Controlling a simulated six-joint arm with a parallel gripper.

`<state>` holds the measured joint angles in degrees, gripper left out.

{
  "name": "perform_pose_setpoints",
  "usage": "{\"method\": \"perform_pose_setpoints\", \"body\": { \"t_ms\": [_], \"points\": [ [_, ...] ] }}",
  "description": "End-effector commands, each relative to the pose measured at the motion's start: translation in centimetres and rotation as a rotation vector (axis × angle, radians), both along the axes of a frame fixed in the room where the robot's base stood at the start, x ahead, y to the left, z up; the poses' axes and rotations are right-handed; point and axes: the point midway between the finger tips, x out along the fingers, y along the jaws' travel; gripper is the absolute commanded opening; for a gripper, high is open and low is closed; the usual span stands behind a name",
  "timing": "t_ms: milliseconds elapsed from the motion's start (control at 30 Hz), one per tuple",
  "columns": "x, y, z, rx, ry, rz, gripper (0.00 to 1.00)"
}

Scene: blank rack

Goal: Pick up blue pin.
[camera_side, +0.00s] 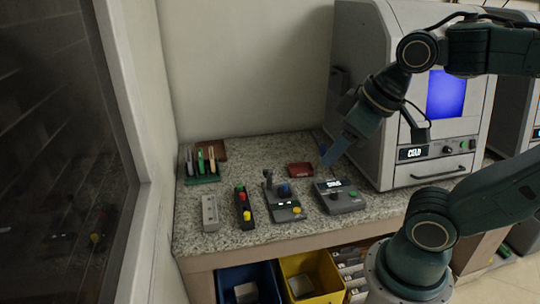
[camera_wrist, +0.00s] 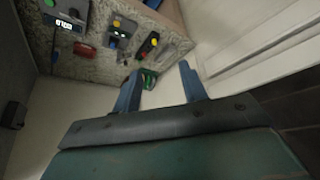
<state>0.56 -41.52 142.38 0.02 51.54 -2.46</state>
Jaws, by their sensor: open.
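A small blue piece (camera_side: 285,189) stands on a grey fixture (camera_side: 283,208) on the speckled counter; it is the only pin-like blue thing I see, and its shape is too small to make out. A small blue spot (camera_wrist: 113,35) also shows on the fixture in the wrist view. My gripper (camera_side: 332,154) is above the counter, up and to the right of the blue piece, apart from it. In the wrist view my gripper (camera_wrist: 160,75) has its two blue fingers spread, with nothing held between them.
A black strip with coloured knobs (camera_side: 244,207), a grey block (camera_side: 210,213) and a green rack (camera_side: 203,179) stand left. A display box (camera_side: 340,196) and red tray (camera_side: 300,170) are near. A large grey machine (camera_side: 375,100) stands right; blue and yellow bins (camera_side: 325,272) sit below.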

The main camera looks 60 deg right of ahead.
Motion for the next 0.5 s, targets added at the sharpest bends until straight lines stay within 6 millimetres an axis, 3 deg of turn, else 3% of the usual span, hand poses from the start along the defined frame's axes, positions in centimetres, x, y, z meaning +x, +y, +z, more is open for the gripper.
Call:
{"method": "perform_pose_setpoints", "body": {
  "t_ms": [267, 500],
  "points": [
    [3.1, -1.3, 0.3, -0.098, 0.066, 0.147, 0.43],
    [7.1, -3.4, 0.0, -0.200, 0.147, 0.350, 0.43]
  ]
}}
